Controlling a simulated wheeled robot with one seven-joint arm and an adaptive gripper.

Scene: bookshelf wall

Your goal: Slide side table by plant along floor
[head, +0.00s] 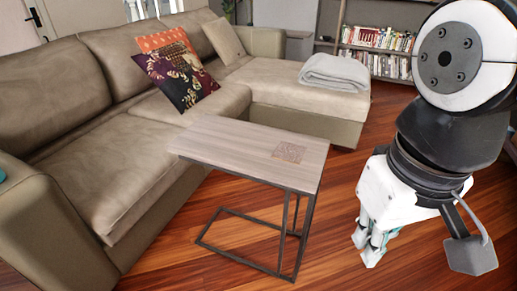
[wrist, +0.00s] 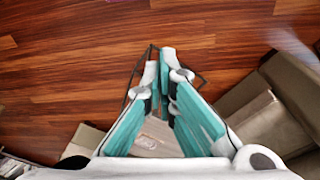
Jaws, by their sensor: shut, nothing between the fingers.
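The side table (head: 235,140) stands upright on the wood floor in front of the sofa. It has a light wood top and a thin dark metal frame, with a patterned square on the top near its right end. My gripper (head: 366,254) hangs low to the right of the table in the head view, apart from it. In the wrist view my gripper (wrist: 160,58) points ahead with its fingers together and nothing between them. Part of the side table (wrist: 155,143) shows between and behind the fingers there; the rest is hidden. A small bit of green plant (head: 229,8) shows at the top.
A beige sectional sofa (head: 60,135) lines the left and back, with patterned cushions (head: 176,70) and a folded grey blanket (head: 335,72). A bookshelf (head: 378,50) stands at the back. Bare wood floor (head: 335,215) lies between table and gripper.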

